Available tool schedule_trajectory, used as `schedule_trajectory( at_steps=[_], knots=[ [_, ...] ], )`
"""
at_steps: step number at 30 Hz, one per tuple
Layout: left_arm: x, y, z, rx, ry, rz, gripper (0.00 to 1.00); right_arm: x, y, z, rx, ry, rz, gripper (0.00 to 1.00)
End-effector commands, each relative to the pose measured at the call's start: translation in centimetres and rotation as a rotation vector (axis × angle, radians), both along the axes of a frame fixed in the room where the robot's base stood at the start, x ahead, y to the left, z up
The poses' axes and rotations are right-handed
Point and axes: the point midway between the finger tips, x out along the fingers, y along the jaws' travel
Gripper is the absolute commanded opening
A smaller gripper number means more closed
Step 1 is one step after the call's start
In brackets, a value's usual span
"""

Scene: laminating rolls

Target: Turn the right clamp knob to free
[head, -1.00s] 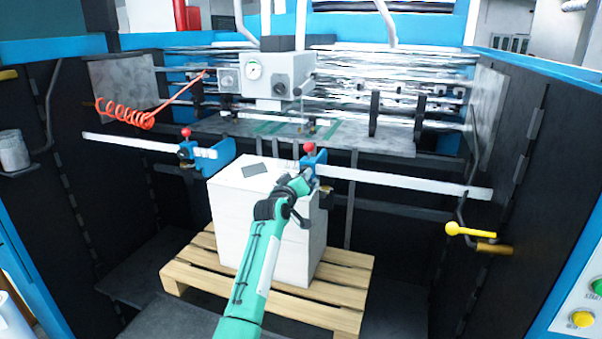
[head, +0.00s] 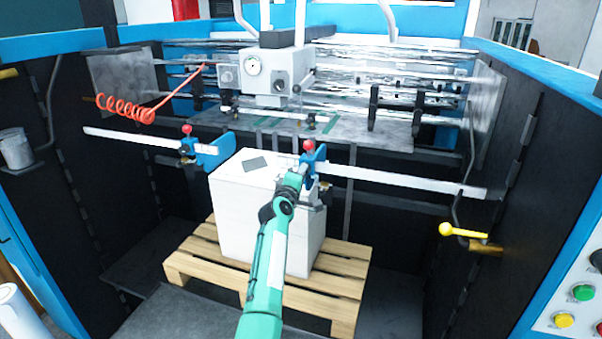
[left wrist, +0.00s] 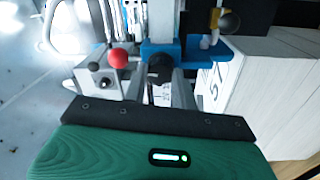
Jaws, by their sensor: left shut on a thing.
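The right clamp (head: 313,158) is a blue block with a red ball on top, set on a pale horizontal bar. In the left wrist view the blue clamp body (left wrist: 160,50) is at the top and its black knob (left wrist: 160,68) lies between my grey fingers. My left gripper (head: 299,172) reaches up to the clamp from the front and is shut on that knob. The knob is hidden by my gripper in the head view. The red ball (left wrist: 118,58) stands left of the knob in the wrist view. My right gripper is not in view.
A white paper stack (head: 240,215) on a wooden pallet (head: 340,285) stands just below and behind my arm. The left clamp (head: 205,150) sits on another bar. A yellow-knobbed lever (head: 462,232) is at the right wall. A red coiled hose (head: 125,108) hangs at the left.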

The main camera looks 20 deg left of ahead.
Motion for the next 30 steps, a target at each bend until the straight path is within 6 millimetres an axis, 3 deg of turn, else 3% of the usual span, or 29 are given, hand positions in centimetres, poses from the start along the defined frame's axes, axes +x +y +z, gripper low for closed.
schedule_trajectory(
  at_steps=[20,21,23,24,30],
  knots=[
    [0.00,0.02,-0.05,-0.060,0.002,0.000,0.05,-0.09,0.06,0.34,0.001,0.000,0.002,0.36],
    [0.00,0.01,-0.05,-0.060,0.002,0.000,0.33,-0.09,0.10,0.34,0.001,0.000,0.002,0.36],
    [0.00,0.01,-0.04,-0.059,0.002,0.001,0.45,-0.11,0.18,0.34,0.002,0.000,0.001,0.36],
    [0.00,0.01,-0.04,-0.059,0.002,0.001,0.49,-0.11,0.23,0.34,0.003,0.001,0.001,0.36],
    [0.00,0.01,-0.03,-0.058,0.002,0.001,0.49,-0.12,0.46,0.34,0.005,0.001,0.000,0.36]
  ],
)
